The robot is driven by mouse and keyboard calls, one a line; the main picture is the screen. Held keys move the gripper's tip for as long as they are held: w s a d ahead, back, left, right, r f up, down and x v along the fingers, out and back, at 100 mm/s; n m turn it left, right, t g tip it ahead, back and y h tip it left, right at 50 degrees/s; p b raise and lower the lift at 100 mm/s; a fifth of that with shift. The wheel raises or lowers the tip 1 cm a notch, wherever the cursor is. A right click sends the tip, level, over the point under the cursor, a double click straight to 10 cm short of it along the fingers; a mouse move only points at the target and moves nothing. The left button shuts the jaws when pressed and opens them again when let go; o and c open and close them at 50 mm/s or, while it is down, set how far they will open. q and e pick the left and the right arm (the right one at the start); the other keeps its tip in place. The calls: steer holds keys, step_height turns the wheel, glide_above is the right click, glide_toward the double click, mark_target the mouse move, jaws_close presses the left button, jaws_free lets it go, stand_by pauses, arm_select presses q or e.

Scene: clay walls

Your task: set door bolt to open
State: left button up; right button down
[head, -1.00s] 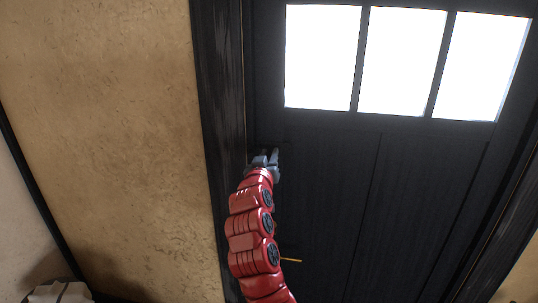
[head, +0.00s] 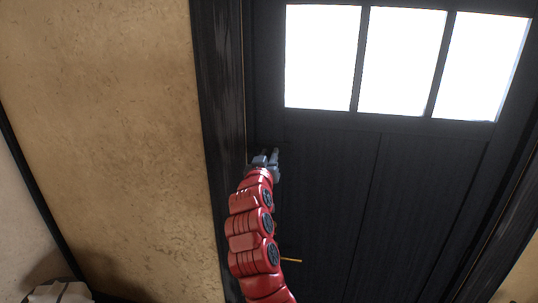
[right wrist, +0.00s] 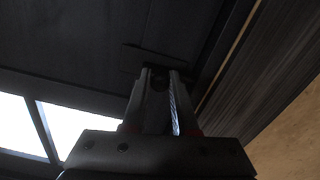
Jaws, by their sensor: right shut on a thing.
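The dark door (head: 325,190) shows in the head view, flush with its dark frame (head: 222,110) on the left. My right gripper (head: 266,156) is at the door's left edge, below the window panes. In the right wrist view my right gripper (right wrist: 160,78) has its fingers shut on a small dark piece, the door bolt (right wrist: 158,84), between the tips. The bolt is mostly hidden by the fingers and is dark against the door, so I cannot tell its exact position. In the head view the gripper covers it. My left gripper is not in view.
A thin brass-coloured handle (head: 291,260) sticks out on the door beside my right arm, lower down. Three bright window panes (head: 402,62) are above. A tan clay wall (head: 110,130) is left of the frame. A pale object (head: 60,292) lies at the bottom left.

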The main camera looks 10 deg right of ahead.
steer(key=shift+s+d+b, duration=0.25)
steer(key=shift+d+b, duration=0.1)
steer(key=shift+d, duration=0.2)
steer(key=shift+s+d+b, duration=0.2)
steer(key=shift+d+b, duration=0.1)
steer(key=shift+d, duration=0.25)
steer(key=c, duration=1.1)
jaws_free()
steer(key=o, duration=0.4)
steer(key=shift+d, duration=0.15)
steer(key=shift+c, duration=0.2)
